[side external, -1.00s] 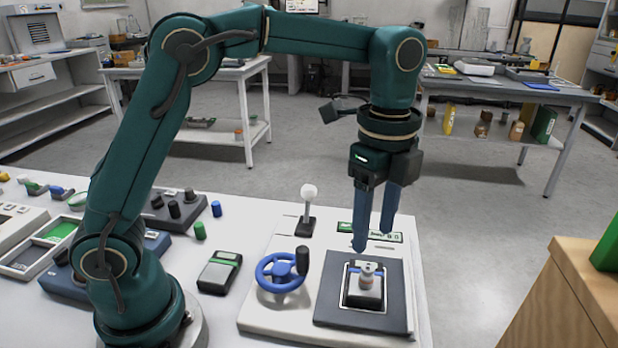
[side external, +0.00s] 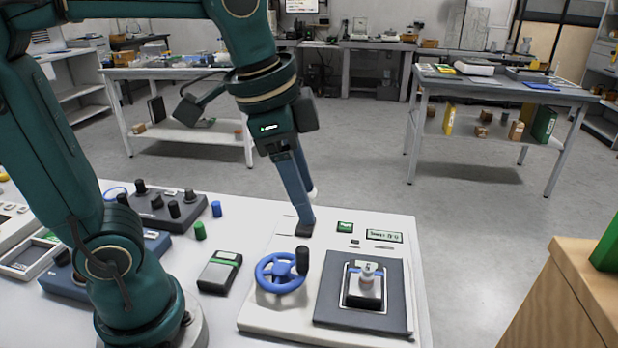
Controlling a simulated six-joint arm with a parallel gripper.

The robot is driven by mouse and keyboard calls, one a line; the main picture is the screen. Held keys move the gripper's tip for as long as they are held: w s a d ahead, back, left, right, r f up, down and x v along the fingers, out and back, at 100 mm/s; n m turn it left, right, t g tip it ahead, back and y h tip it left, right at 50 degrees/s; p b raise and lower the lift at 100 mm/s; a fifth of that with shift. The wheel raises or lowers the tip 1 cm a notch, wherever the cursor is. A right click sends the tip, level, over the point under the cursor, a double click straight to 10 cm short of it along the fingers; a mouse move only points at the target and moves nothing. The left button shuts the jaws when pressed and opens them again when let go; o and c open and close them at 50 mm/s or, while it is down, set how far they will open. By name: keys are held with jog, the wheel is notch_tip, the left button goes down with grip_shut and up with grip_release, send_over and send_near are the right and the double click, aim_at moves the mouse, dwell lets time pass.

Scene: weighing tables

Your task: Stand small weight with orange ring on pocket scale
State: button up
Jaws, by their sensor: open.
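My gripper (side external: 304,222) points down at the white panel, its blue fingers at the small lever. The lever's white ball knob (side external: 313,192) shows just right of the fingers; the rest of its stick is hidden. The jaws are open; whether they straddle the lever is unclear. I cannot make out an orange ring anywhere. A small dark device with a green strip (side external: 220,272) lies left of the panel; I cannot tell if it is the pocket scale.
A blue handwheel with a black handle (side external: 280,272) stands on the white panel (side external: 262,318) in front of my gripper. Green and blue cylinders (side external: 200,231) and a knobbed grey box (side external: 165,208) are further left. A wooden cabinet (side external: 560,300) is at the right.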

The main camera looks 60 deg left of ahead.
jog(key=s+a+f+n+t, duration=0.2)
jog(key=s+f+n, duration=0.2)
jog(key=s+n, duration=0.2)
jog(key=shift+f+n, duration=0.35)
jog(key=shift+n, duration=0.05)
jog(key=shift+a, duration=0.1)
dwell(0.6)
